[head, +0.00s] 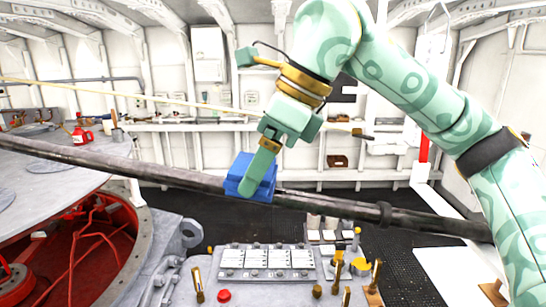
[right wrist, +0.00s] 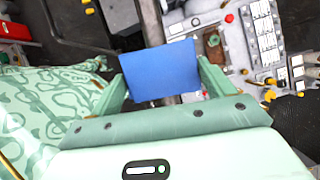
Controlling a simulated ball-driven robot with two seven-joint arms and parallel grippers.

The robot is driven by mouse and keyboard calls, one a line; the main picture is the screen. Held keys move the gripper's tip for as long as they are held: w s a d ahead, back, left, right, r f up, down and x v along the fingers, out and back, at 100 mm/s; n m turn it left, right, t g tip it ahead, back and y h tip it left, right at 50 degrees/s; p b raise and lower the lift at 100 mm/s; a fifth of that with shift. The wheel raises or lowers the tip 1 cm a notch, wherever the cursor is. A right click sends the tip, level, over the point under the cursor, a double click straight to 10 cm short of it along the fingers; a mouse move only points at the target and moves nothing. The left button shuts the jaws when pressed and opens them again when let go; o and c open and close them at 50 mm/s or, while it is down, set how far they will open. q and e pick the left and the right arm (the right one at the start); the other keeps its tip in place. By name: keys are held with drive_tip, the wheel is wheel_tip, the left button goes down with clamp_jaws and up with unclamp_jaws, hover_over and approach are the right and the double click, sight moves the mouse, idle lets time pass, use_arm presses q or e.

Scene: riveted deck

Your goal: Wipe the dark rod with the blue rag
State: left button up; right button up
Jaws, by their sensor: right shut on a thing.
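The dark rod (head: 330,203) runs across the head view from the upper left to the lower right, with a collar right of the middle. The blue rag (head: 240,187) is a block-like folded piece at the middle of the rod and covers a short part of it. My right gripper (head: 262,172) is shut on the rag from above. In the right wrist view the blue rag (right wrist: 160,72) sits between the two fingers (right wrist: 162,85), with the rod (right wrist: 152,25) passing behind it. Whether the rag presses on the rod is hard to tell. My left gripper is not in view.
A control panel (head: 268,262) with buttons and brass levers stands below the rod. A round grey table (head: 60,185) with a red oil can (head: 82,135) is at the left, over a red opening. A shelf (head: 210,125) lines the back wall.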

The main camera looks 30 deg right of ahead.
drive_tip(key=shift+w+a+r+p, duration=0.1)
drive_tip(key=shift+w+a+p, duration=0.25)
drive_tip(key=shift+a, duration=0.25)
drive_tip(key=shift+w+a, duration=0.25)
drive_tip(key=shift+a, duration=0.1)
drive_tip(key=shift+d+r, duration=0.15)
drive_tip(key=shift+r, duration=1.1)
drive_tip(key=shift+d+r, duration=0.1)
drive_tip(key=shift+r, duration=1.1)
drive_tip(key=shift+s+d+r, duration=0.1)
drive_tip(key=shift+s+r, duration=0.1)
drive_tip(key=shift+r, duration=0.25)
drive_tip(key=shift+w+r, duration=0.1)
drive_tip(key=shift+s+d+r, duration=0.1)
drive_tip(key=shift+r, duration=0.65)
drive_tip(key=shift+s+d+r, duration=0.1)
drive_tip(key=shift+r, duration=0.6)
